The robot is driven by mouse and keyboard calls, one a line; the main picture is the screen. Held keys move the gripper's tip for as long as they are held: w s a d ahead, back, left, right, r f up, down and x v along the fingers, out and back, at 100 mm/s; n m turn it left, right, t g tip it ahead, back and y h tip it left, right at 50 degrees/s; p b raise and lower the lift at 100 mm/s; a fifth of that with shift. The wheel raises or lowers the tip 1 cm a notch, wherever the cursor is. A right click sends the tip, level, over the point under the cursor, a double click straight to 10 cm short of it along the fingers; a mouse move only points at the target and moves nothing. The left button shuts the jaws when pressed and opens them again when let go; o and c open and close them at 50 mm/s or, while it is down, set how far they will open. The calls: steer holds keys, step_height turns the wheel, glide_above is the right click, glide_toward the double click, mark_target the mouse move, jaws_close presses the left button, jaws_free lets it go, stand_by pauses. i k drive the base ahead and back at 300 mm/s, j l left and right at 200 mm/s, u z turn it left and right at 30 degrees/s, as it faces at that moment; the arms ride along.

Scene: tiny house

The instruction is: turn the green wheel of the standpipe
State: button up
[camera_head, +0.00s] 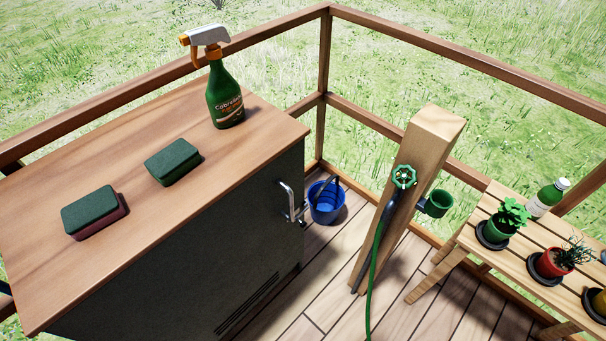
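The green wheel (404,176) is a small spoked handwheel on the upper front of the standpipe, a square wooden post (421,139). The post stands on the deck, right of centre in the head view. A green hose (374,266) hangs from the tap below the wheel and runs down toward the deck. A green cup-like fitting (438,203) sticks out on the right side of the post. Nothing touches the wheel. My gripper and arm do not show in this view.
A dark cabinet (182,258) with a wooden top (130,163) fills the left, bearing a spray bottle (225,95) and two sponges (172,161). A blue bucket (326,204) stands behind it. A slatted bench (509,262) with potted plants is at right. Wooden railing (470,60) encloses the deck.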

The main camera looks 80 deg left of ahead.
mark_target(403, 176)
steer(key=k+u, duration=0.15)
steer(key=u, duration=2)
steer(key=k+j+u, duration=0.1)
steer(key=j, duration=0.2)
steer(key=k+j, duration=0.15)
steer(key=j, duration=0.15)
steer(key=k+j+u, duration=0.15)
steer(key=j, duration=0.15)
